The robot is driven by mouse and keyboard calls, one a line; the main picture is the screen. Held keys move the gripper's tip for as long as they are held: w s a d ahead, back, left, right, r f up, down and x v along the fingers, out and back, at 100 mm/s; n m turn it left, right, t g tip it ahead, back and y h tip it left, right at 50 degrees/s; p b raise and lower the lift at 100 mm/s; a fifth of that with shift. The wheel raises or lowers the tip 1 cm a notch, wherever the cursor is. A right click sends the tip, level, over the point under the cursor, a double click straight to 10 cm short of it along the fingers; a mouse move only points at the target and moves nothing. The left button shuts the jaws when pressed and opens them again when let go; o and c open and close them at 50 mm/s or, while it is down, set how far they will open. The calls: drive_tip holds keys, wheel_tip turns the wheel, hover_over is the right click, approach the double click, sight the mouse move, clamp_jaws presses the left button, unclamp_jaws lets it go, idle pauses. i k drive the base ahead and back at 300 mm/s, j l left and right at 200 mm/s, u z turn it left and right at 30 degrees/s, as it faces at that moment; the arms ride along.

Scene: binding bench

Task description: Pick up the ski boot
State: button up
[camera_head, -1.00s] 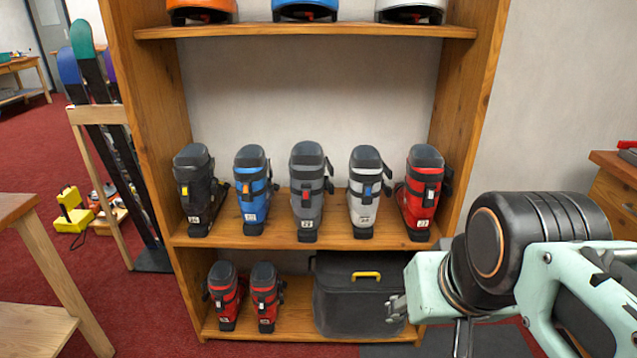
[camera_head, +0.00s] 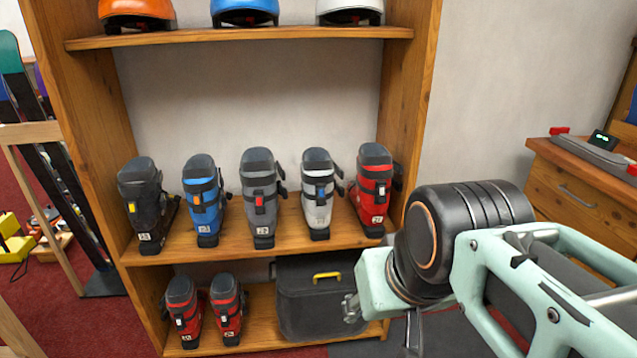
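A row of ski boots stands upright on the middle shelf: a black boot (camera_head: 143,205), a blue boot (camera_head: 203,200), a grey boot (camera_head: 259,200), a white boot (camera_head: 319,200) and a red boot (camera_head: 372,190). Two smaller red boots, one on the left (camera_head: 184,312) and one on the right (camera_head: 227,308), stand on the bottom shelf. My gripper (camera_head: 352,308) shows only in small part at the end of my mint-green arm, in front of the bottom shelf's right side. Its fingers are mostly hidden, and I see no boot in it.
The wooden shelf unit (camera_head: 408,110) has side walls beside the boots. Helmets (camera_head: 245,10) sit on the top shelf. A dark case with a yellow handle (camera_head: 305,300) fills the bottom right. A ski rack (camera_head: 50,165) stands left; a drawer cabinet (camera_head: 580,195) stands right.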

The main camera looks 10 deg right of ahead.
sight(369, 195)
drive_tip(key=i+l+z, duration=0.1)
drive_tip(key=i, duration=0.95)
